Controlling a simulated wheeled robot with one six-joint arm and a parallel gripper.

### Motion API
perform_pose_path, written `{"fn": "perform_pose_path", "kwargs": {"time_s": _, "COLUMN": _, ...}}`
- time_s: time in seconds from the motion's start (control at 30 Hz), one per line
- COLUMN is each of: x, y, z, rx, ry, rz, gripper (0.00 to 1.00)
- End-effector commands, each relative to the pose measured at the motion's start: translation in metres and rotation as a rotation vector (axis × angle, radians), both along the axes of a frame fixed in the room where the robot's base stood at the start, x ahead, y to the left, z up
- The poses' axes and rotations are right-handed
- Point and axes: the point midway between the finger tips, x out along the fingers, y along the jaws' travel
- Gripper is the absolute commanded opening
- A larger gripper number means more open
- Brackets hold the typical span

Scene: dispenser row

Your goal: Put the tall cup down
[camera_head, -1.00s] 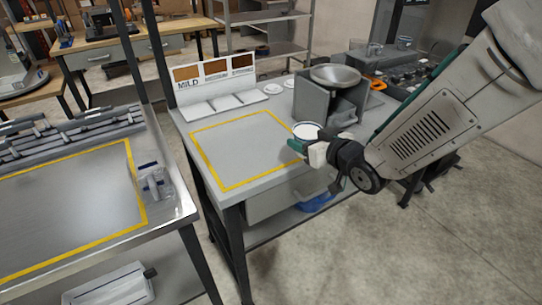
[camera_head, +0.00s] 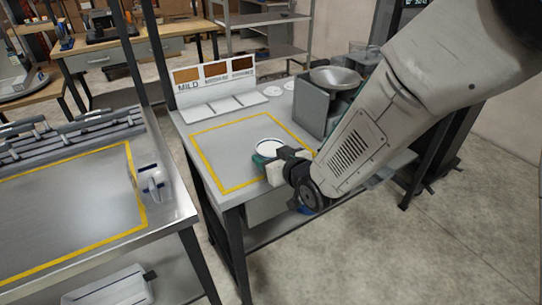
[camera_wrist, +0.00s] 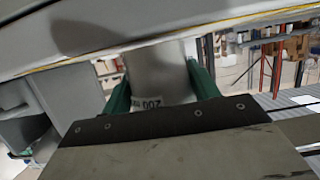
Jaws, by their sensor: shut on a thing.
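The tall cup (camera_head: 268,147) shows its round mouth and a pale inside in the head view. It is at the right part of the yellow-outlined area on the grey table (camera_head: 232,152). My gripper (camera_head: 264,159) is shut on it, with green fingers on its sides. In the wrist view the cup (camera_wrist: 158,72) is pale, with a dark upside-down "200" mark, between the fingers (camera_wrist: 160,86). The table surface lies close to the cup's far end there. I cannot tell whether they touch.
A grey dispenser with a metal bowl (camera_head: 335,77) stands behind and right of the cup. A sign board marked MILD (camera_head: 215,78) stands at the table's back. A clear container (camera_head: 150,183) stands on the left table. The outlined area left of the cup is clear.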

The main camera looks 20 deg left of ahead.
Motion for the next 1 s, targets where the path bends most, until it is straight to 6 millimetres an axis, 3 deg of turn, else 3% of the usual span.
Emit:
{"fn": "perform_pose_path", "kwargs": {"time_s": 0.17, "x": 0.0, "y": 0.0, "z": -0.003, "rx": -0.001, "ry": 0.001, "rz": 0.0, "gripper": 0.26}}
{"fn": "perform_pose_path", "kwargs": {"time_s": 0.2, "x": 0.0, "y": 0.0, "z": -0.003, "rx": -0.001, "ry": 0.001, "rz": 0.0, "gripper": 0.68}}
{"fn": "perform_pose_path", "kwargs": {"time_s": 0.27, "x": 0.0, "y": 0.0, "z": -0.003, "rx": -0.001, "ry": 0.001, "rz": 0.0, "gripper": 0.82}}
{"fn": "perform_pose_path", "kwargs": {"time_s": 0.63, "x": -0.002, "y": -0.002, "z": 0.002, "rx": 0.001, "ry": -0.001, "rz": 0.0, "gripper": 0.82}}
{"fn": "perform_pose_path", "kwargs": {"time_s": 1.0, "x": -0.047, "y": -0.055, "z": 0.023, "rx": 0.0, "ry": 0.0, "rz": 0.0, "gripper": 0.82}}
